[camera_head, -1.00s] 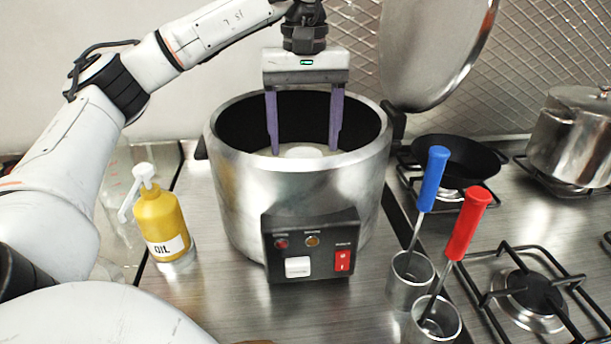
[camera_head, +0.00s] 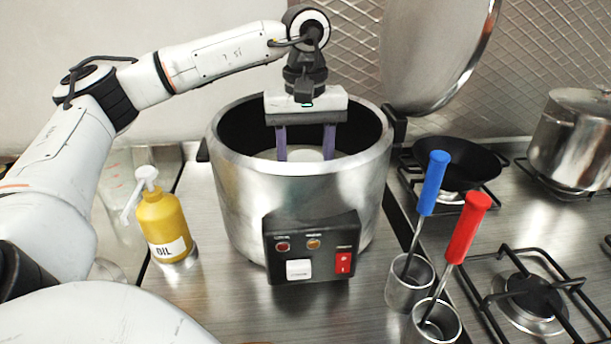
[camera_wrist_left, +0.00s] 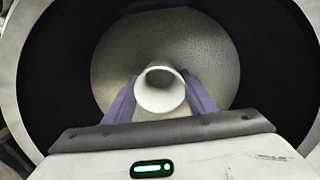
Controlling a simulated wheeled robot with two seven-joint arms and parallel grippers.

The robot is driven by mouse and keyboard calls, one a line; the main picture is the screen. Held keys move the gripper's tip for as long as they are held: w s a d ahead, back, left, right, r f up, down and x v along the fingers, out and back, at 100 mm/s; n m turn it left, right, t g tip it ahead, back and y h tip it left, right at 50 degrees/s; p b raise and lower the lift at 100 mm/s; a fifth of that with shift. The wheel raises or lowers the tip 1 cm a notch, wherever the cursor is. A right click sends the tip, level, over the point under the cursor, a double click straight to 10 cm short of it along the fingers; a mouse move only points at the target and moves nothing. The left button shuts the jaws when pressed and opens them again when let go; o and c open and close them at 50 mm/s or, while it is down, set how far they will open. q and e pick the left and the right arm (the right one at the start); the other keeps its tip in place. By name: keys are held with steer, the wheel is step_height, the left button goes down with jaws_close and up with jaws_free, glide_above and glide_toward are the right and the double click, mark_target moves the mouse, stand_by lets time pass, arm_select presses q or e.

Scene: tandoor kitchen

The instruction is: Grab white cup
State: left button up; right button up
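The white cup (camera_wrist_left: 160,92) is inside the large steel pot (camera_head: 290,205), its round opening facing the camera in the left wrist view. In the head view only a pale part of the cup (camera_head: 304,155) shows above the pot's front rim. My left gripper (camera_head: 305,157) reaches down into the pot from above. Its two purple fingers stand on either side of the cup and appear to press against its walls. The fingertips are partly hidden behind the rim and the cup. My right gripper is not in view.
A pale grainy layer (camera_wrist_left: 110,65) lies in the pot. The open lid (camera_head: 430,50) stands behind it. A yellow oil bottle (camera_head: 162,225) is left. Two metal holders with a blue-handled tool (camera_head: 433,182) and a red-handled tool (camera_head: 468,228) stand right, near a black pan (camera_head: 455,160).

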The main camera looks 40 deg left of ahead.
arm_select(q)
steer(key=shift+r, duration=0.15)
step_height(320, 180, up, 12)
steer(key=p, duration=0.3)
steer(key=shift+r+p, duration=0.2)
steer(key=shift+p, duration=0.15)
stand_by(0.3)
steer(key=shift+r, duration=2.05)
